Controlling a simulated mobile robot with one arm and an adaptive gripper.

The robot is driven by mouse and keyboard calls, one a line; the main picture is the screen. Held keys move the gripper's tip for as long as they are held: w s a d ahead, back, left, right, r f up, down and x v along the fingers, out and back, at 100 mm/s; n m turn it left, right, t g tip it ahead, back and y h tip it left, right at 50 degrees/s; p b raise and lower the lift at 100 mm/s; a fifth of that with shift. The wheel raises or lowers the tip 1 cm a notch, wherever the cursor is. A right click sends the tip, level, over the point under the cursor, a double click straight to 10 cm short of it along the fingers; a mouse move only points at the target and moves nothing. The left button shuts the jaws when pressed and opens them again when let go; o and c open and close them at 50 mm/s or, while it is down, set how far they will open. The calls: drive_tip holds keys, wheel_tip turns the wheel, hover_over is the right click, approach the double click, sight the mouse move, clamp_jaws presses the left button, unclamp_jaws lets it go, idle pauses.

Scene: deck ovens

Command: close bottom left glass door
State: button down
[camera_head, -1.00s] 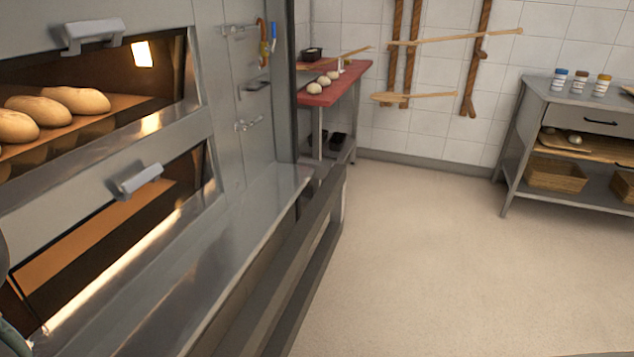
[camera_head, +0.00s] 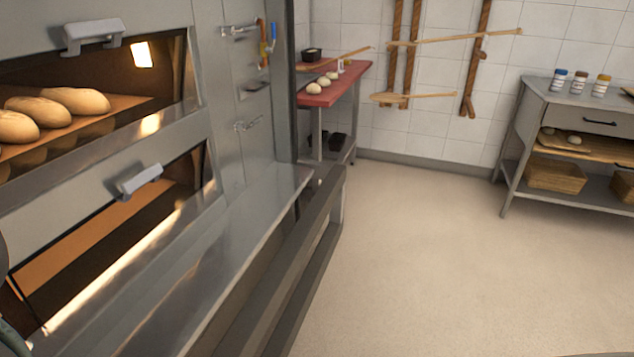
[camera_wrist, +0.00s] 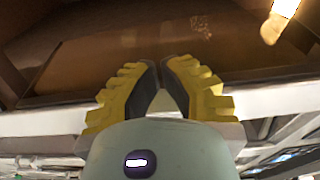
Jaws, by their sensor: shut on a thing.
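In the head view, the lower oven door (camera_head: 45,215) has a grey handle (camera_head: 138,180) at its top and a window onto a lit, orange-brown interior. I cannot tell from this angle whether it stands ajar, or whether it is the bottom left one. In the wrist view, my gripper (camera_wrist: 163,72) has yellow stepped fingers with dark pads. Its fingertips are drawn close together in front of a brown, reflecting surface (camera_wrist: 110,45) and a pale bar (camera_wrist: 270,97). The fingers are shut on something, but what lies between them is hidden. The gripper is not visible in the head view.
The upper oven door has a handle (camera_head: 93,38) and shows several loaves (camera_head: 75,99) inside. A steel ledge (camera_head: 225,245) runs along the oven front. A red table (camera_head: 325,95) stands behind and a grey workbench (camera_head: 575,110) at right. The floor (camera_head: 440,260) between is clear.

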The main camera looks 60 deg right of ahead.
drive_tip(key=r+p, duration=0.4)
drive_tip(key=shift+s+d+r, duration=0.25)
drive_tip(key=shift+s+r, duration=0.05)
drive_tip(key=shift+s, duration=0.05)
drive_tip(key=shift+w+r+p, duration=0.15)
drive_tip(key=shift+r+p, duration=0.15)
drive_tip(key=shift+p, duration=0.05)
drive_tip(key=shift+w+a+r, duration=0.1)
drive_tip(key=shift+w, duration=0.2)
drive_tip(key=f+v, duration=0.1)
drive_tip(key=v, duration=0.6)
drive_tip(key=shift+s+f+p, duration=0.25)
drive_tip(key=shift+f+p, duration=0.1)
drive_tip(key=shift+f, duration=0.05)
drive_tip(key=shift+a, duration=0.1)
idle(0.3)
